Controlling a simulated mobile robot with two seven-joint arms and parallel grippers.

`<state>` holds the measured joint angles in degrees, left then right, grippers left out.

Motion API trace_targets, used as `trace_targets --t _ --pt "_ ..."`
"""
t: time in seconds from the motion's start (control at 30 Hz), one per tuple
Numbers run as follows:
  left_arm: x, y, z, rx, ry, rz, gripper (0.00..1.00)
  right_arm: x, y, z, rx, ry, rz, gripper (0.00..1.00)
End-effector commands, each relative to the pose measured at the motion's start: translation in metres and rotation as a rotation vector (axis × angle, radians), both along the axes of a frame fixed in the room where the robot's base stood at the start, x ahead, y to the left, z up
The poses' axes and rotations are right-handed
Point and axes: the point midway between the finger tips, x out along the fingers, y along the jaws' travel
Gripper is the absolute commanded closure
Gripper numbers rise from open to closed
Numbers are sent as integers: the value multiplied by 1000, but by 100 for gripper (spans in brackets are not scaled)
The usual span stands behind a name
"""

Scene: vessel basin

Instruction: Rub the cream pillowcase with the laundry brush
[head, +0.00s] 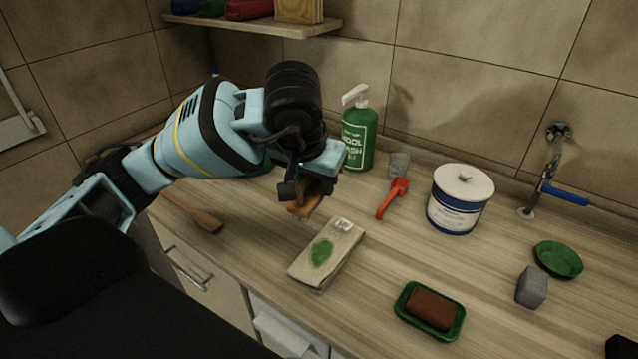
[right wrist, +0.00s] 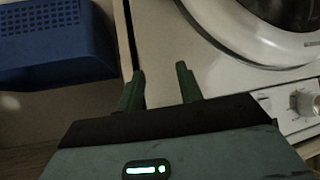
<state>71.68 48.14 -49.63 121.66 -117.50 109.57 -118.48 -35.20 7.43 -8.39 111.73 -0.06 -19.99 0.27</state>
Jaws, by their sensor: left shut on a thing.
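The cream pillowcase (head: 342,240) lies folded on the wooden counter in the head view, with a green stain on its top. My left gripper (head: 304,190) is shut on a brown wooden object, which looks like the laundry brush (head: 303,208). It holds the brush just above and behind the pillowcase's far left end; whether they touch I cannot tell. The gripper hides part of the brush. In the right wrist view my right gripper (right wrist: 160,90) is open and empty, its two green fingers apart.
A blue basket (right wrist: 55,45) and white washer (right wrist: 200,40) show in the right wrist view.

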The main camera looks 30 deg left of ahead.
Motion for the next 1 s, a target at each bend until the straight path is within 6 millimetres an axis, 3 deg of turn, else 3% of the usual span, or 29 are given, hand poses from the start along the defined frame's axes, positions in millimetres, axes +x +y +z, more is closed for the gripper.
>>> trace_targets --t 0.27,0.63,1.0 --pt "0 0 -9 2 1 1 85 -3 0 -2 0 7 0 64" --pt "0 0 -44 1 1 0 85 -4 1 -3 3 10 -1 64" --pt "0 0 -50 1 -3 0 86 -2 2 -2 3 6 -1 64"
